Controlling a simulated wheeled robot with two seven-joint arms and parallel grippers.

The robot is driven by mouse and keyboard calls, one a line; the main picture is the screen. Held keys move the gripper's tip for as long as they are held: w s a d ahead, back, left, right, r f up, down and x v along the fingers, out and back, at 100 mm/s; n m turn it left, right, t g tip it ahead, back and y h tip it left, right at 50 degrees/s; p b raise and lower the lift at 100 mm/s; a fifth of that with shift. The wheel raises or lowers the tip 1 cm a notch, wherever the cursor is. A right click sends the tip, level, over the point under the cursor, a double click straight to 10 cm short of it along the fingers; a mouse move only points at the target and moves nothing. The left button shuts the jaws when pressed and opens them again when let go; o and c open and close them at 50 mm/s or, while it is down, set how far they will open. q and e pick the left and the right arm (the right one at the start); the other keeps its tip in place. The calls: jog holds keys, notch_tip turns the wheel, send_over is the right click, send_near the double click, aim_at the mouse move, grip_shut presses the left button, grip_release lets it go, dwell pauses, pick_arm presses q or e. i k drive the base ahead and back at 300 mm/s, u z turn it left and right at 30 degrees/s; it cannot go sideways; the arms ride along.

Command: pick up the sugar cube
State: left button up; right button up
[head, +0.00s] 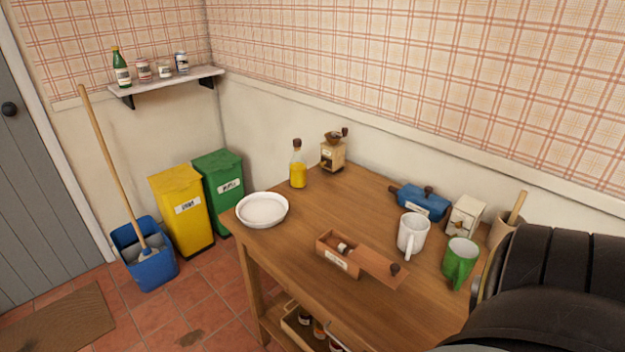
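No loose sugar cube can be made out for certain. A small wooden box (337,261) with a white label stands near the front edge of the table. Its sliding lid (372,263) with a dark knob is drawn out to the right, so the left part of the box is open. A small whitish thing (344,248) shows inside; it is too small to tell what it is. My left gripper is not in view. Black parts of my own arm fill the lower right corner, but the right gripper is not in view.
The wooden table (305,215) holds a white bowl (262,211), an oil bottle (298,167), a grinder (333,153), a blue box (420,201), a white mug (411,235), a green mug (459,260), and a cream box (465,217). Bins and a mop bucket stand left.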

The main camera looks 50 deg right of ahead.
aim_at(342, 247)
jog(key=i, duration=2)
jog(key=z, duration=3.2)
